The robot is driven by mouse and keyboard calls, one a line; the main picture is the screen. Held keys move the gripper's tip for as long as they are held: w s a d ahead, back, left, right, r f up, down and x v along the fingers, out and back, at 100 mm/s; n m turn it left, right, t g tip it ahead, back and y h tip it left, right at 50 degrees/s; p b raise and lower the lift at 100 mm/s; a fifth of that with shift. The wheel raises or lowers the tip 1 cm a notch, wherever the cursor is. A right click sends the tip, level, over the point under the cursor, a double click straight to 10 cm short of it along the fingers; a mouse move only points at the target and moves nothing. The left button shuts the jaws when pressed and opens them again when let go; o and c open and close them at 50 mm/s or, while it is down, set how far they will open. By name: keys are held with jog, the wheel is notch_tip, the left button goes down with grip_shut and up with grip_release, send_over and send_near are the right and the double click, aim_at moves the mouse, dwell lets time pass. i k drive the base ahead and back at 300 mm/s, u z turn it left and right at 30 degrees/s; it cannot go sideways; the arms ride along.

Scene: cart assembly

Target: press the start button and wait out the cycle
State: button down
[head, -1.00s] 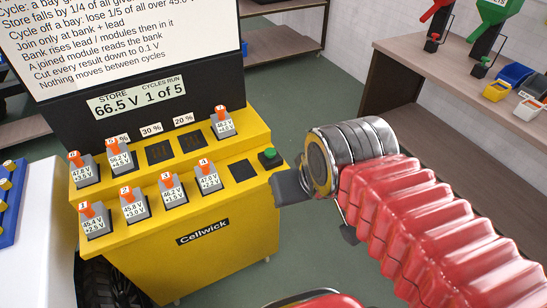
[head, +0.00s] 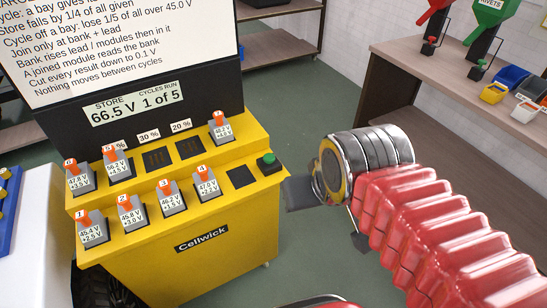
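The yellow Cellwick cart (head: 222,225) stands at the left, its top stepped. The green start button (head: 267,159) sits on a dark block at the right end of its top. The display (head: 134,102) reads STORE 66.5 V, CYCLES RUN 1 of 5. My gripper (head: 318,212) is to the right of and below the button in the picture, apart from it, with one dark finger pointing at the cart's right side. Its opening is not clearly seen. No module shows at its fingers.
Modules 1, 2, 3 and 4 stand in the front row (head: 166,200); others stand in the back row (head: 117,163). Empty dark bays lie between. A white sign with rules (head: 120,40) stands above. A wooden bench (head: 400,70) with bins is at the right.

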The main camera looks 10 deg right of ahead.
aim_at(268, 158)
jog(key=z, duration=0.05)
jog(key=i, duration=0.5)
jog(key=u, duration=0.8)
jog(key=k, duration=0.4)
jog(key=u, duration=0.25)
jog(key=i, duration=0.45)
jog(key=u, duration=0.05)
